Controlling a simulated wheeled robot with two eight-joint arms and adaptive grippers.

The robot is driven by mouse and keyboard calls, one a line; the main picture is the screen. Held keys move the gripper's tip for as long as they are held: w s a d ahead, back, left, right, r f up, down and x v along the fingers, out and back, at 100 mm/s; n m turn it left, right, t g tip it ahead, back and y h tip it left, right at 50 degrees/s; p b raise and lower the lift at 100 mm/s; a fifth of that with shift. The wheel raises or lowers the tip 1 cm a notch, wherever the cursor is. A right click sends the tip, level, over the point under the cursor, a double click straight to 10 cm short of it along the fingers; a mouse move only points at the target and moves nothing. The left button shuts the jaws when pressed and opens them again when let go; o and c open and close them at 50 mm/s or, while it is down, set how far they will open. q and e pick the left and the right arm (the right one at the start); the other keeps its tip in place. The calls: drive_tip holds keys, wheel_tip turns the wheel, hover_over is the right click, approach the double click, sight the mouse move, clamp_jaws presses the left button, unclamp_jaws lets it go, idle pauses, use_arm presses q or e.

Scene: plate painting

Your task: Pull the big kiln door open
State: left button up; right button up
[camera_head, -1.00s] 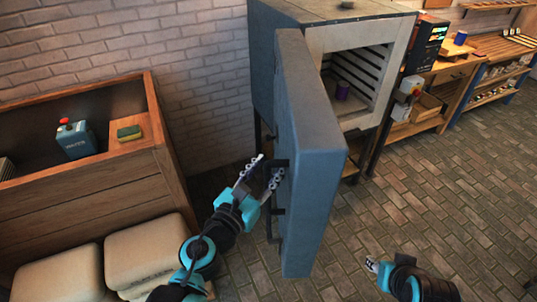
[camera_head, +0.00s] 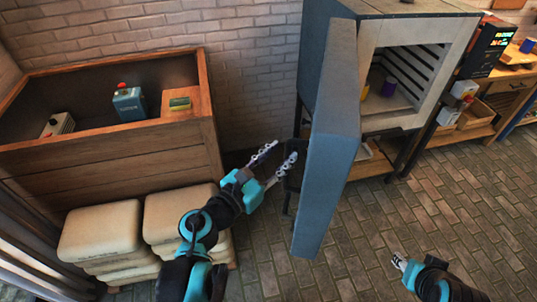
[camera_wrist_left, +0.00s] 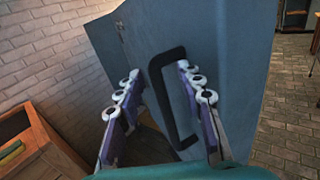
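The big kiln door (camera_head: 332,140), a thick blue-grey slab, stands wide open and sticks out from the front of the kiln (camera_head: 408,32). Its dark bar handle (camera_wrist_left: 160,105) shows in the left wrist view, in line with the gap between my fingers. I cannot tell how deep it lies between them. My left gripper (camera_head: 283,151) is open beside the door's outer face and holds nothing. My right gripper (camera_head: 397,261) is low, to the right of the door, and too small to judge.
Inside the kiln are a yellow cup (camera_head: 389,87) and a purple cup (camera_head: 364,91). A wooden bin (camera_head: 110,165) and stacked pale sacks (camera_head: 100,230) stand at the left. A workbench (camera_head: 470,135) stands right of the kiln. The brick floor in front is clear.

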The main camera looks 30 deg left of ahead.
use_arm(q)
drive_tip(key=shift+s+a+f, duration=0.1)
drive_tip(key=shift+a+f, duration=0.05)
drive_tip(key=shift+a, duration=0.4)
drive_tip(key=shift+s+a+f, duration=0.1)
drive_tip(key=shift+a+f, duration=0.05)
drive_tip(key=shift+a, duration=0.4)
use_arm(e)
drive_tip(key=shift+w, duration=0.35)
use_arm(q)
drive_tip(key=shift+w, duration=0.1)
use_arm(e)
drive_tip(key=shift+w+f, duration=0.1)
